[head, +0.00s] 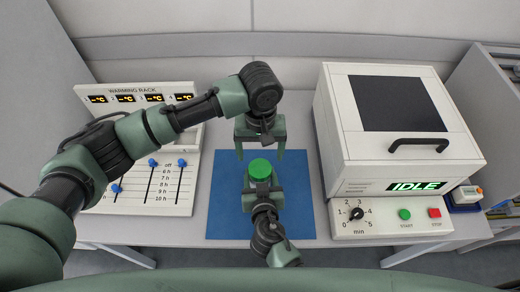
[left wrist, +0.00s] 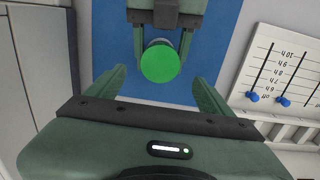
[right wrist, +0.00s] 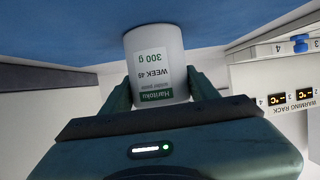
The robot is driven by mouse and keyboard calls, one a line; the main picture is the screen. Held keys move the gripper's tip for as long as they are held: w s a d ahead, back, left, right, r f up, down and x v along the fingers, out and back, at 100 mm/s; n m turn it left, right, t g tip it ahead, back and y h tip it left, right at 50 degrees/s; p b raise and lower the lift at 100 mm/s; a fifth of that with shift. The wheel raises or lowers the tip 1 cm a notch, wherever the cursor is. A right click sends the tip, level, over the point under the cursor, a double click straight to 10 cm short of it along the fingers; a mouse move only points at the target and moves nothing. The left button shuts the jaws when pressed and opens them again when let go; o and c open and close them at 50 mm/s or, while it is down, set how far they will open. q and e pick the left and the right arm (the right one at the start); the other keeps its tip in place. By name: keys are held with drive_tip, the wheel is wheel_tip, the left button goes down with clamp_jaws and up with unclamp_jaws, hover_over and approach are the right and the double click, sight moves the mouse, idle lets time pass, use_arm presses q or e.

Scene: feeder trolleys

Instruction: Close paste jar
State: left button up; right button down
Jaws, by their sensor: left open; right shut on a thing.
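The paste jar (right wrist: 157,60) is white with a printed label reading "WEEK 49" and "300 g". My right gripper (head: 263,192) is shut on its sides, over the blue mat. A round green lid (head: 260,169) covers the jar's top; it also shows in the left wrist view (left wrist: 160,64), with a little white jar wall beside it. I cannot tell whether the lid is screwed tight. My left gripper (head: 260,154) is open and empty above the lid, its fingers pointing down on either side of it, apart from it.
The blue mat (head: 225,215) is otherwise clear. A warming rack (head: 135,90) with sliders stands at the left. A white machine (head: 345,150) with a black handle and "IDLE" display stands close on the right. A small device (head: 466,194) lies beyond it.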

sight(260, 168)
use_arm(q)
wheel_tip(260, 168, down, 8)
drive_tip(key=shift+r, duration=0.2)
drive_tip(key=shift+c, duration=0.3)
drive_tip(key=c, duration=1)
drive_tip(key=o, duration=1.2)
drive_tip(key=shift+c, duration=0.2)
drive_tip(key=shift+r, duration=2.3)
drive_tip(key=shift+c, duration=0.5)
